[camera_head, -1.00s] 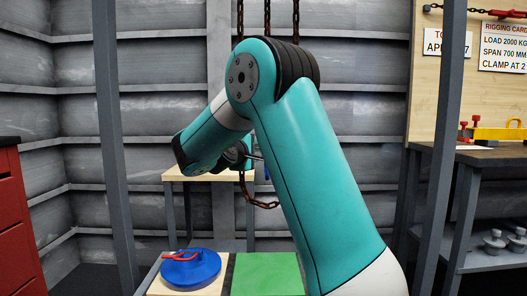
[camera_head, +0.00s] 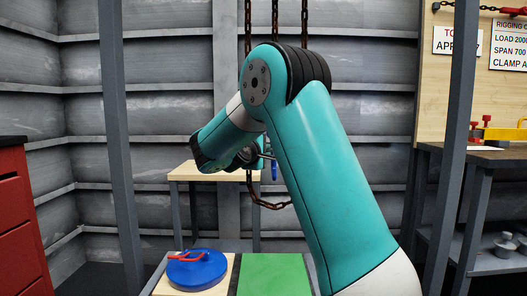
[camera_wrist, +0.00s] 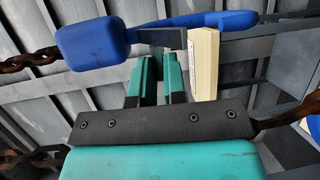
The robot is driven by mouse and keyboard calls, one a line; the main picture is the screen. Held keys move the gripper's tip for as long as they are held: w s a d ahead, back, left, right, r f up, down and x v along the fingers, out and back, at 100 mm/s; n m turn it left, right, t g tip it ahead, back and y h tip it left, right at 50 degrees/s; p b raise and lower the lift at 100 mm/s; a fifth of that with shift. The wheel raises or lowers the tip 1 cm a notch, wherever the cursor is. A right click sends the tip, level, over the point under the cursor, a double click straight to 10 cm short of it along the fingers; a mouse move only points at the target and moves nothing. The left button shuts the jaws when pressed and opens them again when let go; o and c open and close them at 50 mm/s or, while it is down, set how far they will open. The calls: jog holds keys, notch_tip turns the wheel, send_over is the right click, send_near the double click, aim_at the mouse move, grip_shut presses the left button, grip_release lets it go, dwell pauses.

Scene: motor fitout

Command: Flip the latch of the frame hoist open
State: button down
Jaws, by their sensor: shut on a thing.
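The frame hoist shows in the wrist view as a blue block (camera_wrist: 95,42) at the upper left, joined by a grey bar (camera_wrist: 160,37) to a longer blue handle-like part (camera_wrist: 215,20). A cream block (camera_wrist: 203,62) hangs below it, just right of the fingers. My gripper (camera_wrist: 161,62) reaches up to the grey bar, its green fingers close together and shut on a narrow part there, apparently the latch; the grip itself is mostly hidden. In the head view my arm hides most of the hoist, and only a small blue piece (camera_head: 274,171) shows.
Rusty chains (camera_head: 276,20) hang from above, with a loop (camera_head: 270,203) below my gripper. A wooden-topped table (camera_head: 190,172) stands behind. A blue disc (camera_head: 197,270) with a red part and a green mat (camera_head: 272,272) lie in front. Grey posts (camera_head: 113,100) stand left and right.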

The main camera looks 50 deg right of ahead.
jog(key=shift+s+r+p, duration=0.1)
jog(key=shift+r+p, duration=0.2)
jog(key=shift+p, duration=0.4)
notch_tip(320, 180, up, 2)
jog(key=g+y+p, duration=0.1)
jog(key=y+p, duration=0.1)
jog(key=p, duration=0.5)
jog(key=n+g+y+p, duration=0.1)
jog(key=p, duration=0.7)
jog(key=n+g+y+p, duration=0.1)
jog(key=y+p, duration=0.1)
jog(key=p, duration=0.5)
jog(key=shift+d+r+y, duration=0.1)
jog(key=shift+r+y, duration=0.15)
jog(key=shift+y, duration=0.05)
jog(key=shift+f+p, duration=0.15)
jog(key=shift+p, duration=0.4)
jog(key=c, duration=1.2)
grip_release()
jog(key=shift+o, duration=0.2)
